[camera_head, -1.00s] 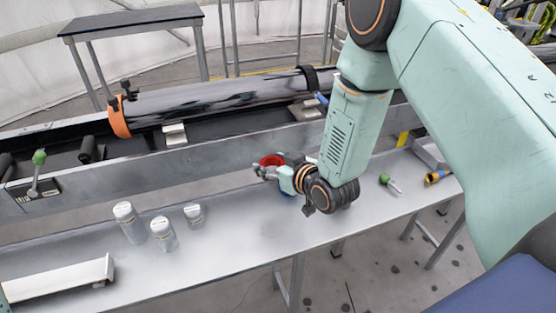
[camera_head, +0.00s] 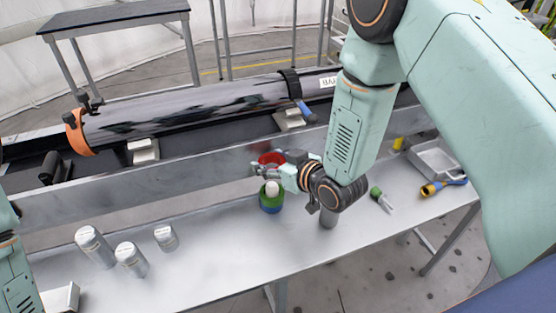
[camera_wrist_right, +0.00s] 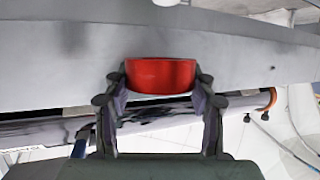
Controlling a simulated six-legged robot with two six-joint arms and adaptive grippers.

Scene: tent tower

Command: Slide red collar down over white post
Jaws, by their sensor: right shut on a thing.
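The red collar (camera_head: 271,158) is a short ring held in my right gripper (camera_head: 264,170). In the right wrist view the collar (camera_wrist_right: 160,76) sits between the two fingertips of the right gripper (camera_wrist_right: 160,88), which is shut on it. The white post (camera_head: 272,188) shows as a rounded white top rising from green and blue rings (camera_head: 270,204) on the bench. The collar appears above the post and apart from it; exact alignment cannot be told. Part of my left arm shows at the left edge, but its gripper is out of view.
Several grey cylinders stand on the metal bench (camera_head: 210,260), three at left (camera_head: 130,258) and one below my right wrist (camera_head: 328,218). A green-handled tool (camera_head: 380,198), a yellow-and-blue tool (camera_head: 440,187) and a metal tray (camera_head: 435,158) lie at right. A long dark tube (camera_head: 200,110) lies behind.

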